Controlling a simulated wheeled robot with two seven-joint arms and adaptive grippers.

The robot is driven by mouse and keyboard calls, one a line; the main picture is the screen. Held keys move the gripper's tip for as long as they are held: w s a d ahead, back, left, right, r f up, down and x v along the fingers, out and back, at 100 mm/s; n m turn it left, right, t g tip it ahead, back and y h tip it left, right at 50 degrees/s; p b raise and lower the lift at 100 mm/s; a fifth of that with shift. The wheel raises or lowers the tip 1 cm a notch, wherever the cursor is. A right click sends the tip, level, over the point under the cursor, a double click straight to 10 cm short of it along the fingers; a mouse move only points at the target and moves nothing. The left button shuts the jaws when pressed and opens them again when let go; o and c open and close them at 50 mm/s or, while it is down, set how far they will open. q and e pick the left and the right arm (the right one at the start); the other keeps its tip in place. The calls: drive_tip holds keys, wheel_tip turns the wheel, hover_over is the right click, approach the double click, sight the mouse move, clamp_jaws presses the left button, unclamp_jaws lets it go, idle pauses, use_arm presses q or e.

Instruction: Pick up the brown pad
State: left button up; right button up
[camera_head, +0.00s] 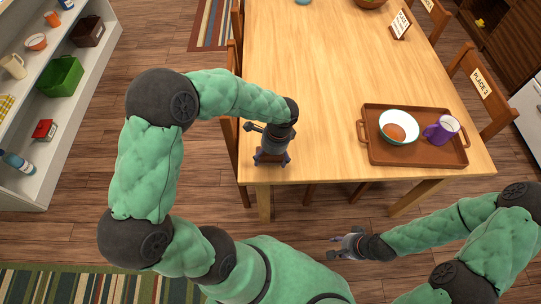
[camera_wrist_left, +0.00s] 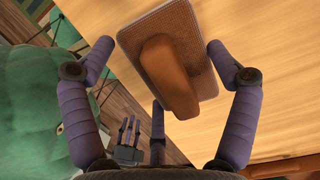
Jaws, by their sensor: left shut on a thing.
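The brown pad (camera_wrist_left: 168,75) has a flat, rough-textured base with a raised smooth brown block on top. In the left wrist view it lies between the fingers of my left gripper (camera_wrist_left: 160,62), over the wooden table. In the head view, my left gripper (camera_head: 272,160) points down at the table's near left corner and hides the pad. It is shut on the pad; whether the pad is clear of the tabletop cannot be told. My right gripper (camera_head: 338,246) is empty, with its fingers apart, in front of the table's near edge.
A brown tray (camera_head: 432,155) with a white bowl (camera_head: 398,126) and a purple mug (camera_head: 441,129) stands on the right of the table (camera_head: 320,70). Chairs line both sides. A white shelf (camera_head: 95,60) stands at left. The table's middle is clear.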

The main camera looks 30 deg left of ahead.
use_arm(q)
drive_tip(key=s+d+r+p, duration=0.6)
drive_tip(key=s+d+r, duration=0.1)
drive_tip(key=d+r, duration=0.4)
drive_tip(key=shift+s+d+r, duration=0.15)
drive_tip(key=shift+d+r, duration=0.15)
drive_tip(key=shift+d, duration=0.2)
drive_tip(key=o, duration=0.6)
drive_tip(key=c, duration=0.5)
